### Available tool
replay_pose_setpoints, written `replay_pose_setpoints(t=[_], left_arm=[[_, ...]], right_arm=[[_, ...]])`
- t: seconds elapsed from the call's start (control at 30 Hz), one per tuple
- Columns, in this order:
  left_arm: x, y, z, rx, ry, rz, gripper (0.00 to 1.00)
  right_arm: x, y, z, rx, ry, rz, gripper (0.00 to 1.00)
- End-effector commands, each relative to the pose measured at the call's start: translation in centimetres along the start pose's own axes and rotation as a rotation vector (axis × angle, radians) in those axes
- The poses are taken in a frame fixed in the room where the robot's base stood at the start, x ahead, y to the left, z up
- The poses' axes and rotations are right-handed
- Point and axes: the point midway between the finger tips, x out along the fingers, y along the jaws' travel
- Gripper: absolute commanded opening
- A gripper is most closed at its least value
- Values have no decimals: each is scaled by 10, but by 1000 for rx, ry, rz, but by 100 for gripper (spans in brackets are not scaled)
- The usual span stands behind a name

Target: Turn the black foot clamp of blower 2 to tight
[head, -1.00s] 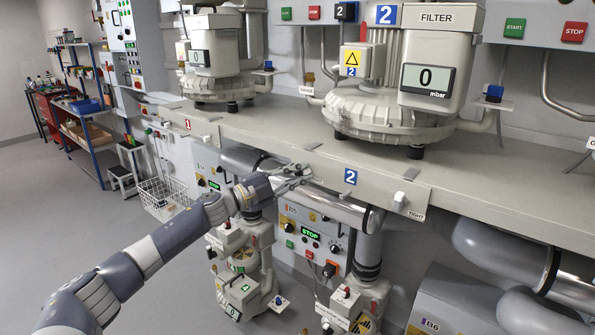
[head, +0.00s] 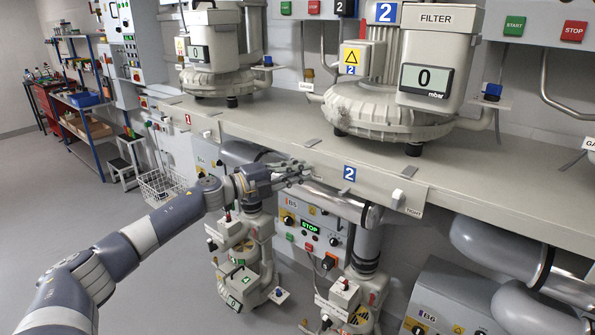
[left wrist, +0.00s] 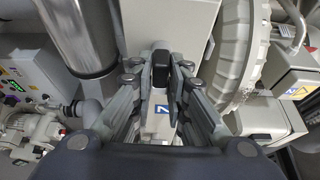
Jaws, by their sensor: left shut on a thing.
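The black foot clamp (left wrist: 161,66) of blower 2 shows in the left wrist view as a small black block between the fingertips. My left gripper (left wrist: 161,74) is shut on it. In the head view the left gripper (head: 308,171) reaches from the left to the front edge of the bench, left of the blue 2 plate (head: 349,173). The clamp is mostly hidden there by the fingers, and its angle cannot be read. Blower 2 (head: 375,108) stands on the bench above, with its display at 0. My right gripper is not in view.
A pale clamp (head: 397,199) sits on the bench edge to the right, beside a TIGHT label (head: 414,211). A metal pipe (head: 335,200) runs just under the gripper. The bench top (head: 270,125) is clear between the two blowers.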

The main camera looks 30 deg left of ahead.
Motion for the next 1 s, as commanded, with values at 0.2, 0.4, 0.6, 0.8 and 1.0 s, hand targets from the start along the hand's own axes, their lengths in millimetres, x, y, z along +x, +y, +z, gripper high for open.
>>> replay_pose_setpoints(t=[0.2, 0.4, 0.6, 0.8, 1.0], left_arm=[[0, 2, -1, 1, 2, 3, 19], [0, 1, -1, 0, 2, 2, 33], [0, 1, 0, 0, 1, 1, 33], [-12, 2, 0, -1, -1, 3, 33], [-36, 3, 0, -1, 0, 5, 33]], right_arm=[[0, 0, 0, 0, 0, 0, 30], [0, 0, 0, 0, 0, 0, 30], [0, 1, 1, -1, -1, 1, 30], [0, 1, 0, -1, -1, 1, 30], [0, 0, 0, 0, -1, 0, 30]])
